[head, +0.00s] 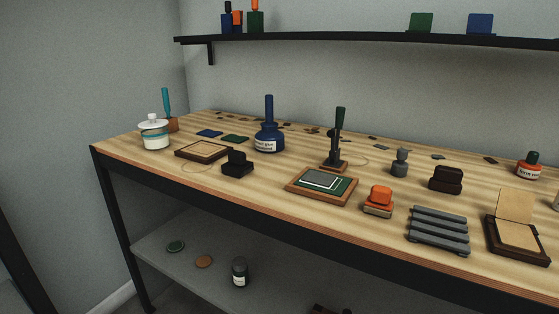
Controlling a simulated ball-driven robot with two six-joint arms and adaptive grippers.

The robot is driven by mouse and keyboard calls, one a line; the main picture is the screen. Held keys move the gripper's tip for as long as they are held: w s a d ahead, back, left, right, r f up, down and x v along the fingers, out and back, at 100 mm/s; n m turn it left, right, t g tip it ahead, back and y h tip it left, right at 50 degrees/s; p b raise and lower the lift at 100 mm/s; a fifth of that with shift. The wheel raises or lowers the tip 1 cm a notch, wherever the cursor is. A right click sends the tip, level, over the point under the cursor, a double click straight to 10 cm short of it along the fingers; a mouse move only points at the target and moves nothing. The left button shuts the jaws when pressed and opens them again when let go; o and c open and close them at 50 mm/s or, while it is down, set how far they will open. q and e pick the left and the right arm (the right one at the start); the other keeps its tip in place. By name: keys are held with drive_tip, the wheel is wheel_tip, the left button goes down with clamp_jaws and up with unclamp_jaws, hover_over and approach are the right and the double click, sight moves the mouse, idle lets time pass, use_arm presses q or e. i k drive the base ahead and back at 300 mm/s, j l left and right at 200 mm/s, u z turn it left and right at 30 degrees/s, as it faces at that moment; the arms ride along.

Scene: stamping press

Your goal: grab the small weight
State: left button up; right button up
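A small grey knobbed piece (400,163) stands upright on the wooden workbench (290,225), right of the dark-handled press (337,145). It looks like the small weight, but I cannot be sure at this size. It stands apart from the things around it, and nothing hides it. Neither of my grippers is in view.
An orange-topped stamp (379,200), a dark brown block (446,179) and a grey slatted rack (438,231) stand near the grey piece. A blue glue bottle (269,137) and a lidded white pot (154,134) stand farther left. A shelf (380,41) runs above the bench.

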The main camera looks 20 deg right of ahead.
sight(399, 168)
drive_tip(key=z, duration=1.3)
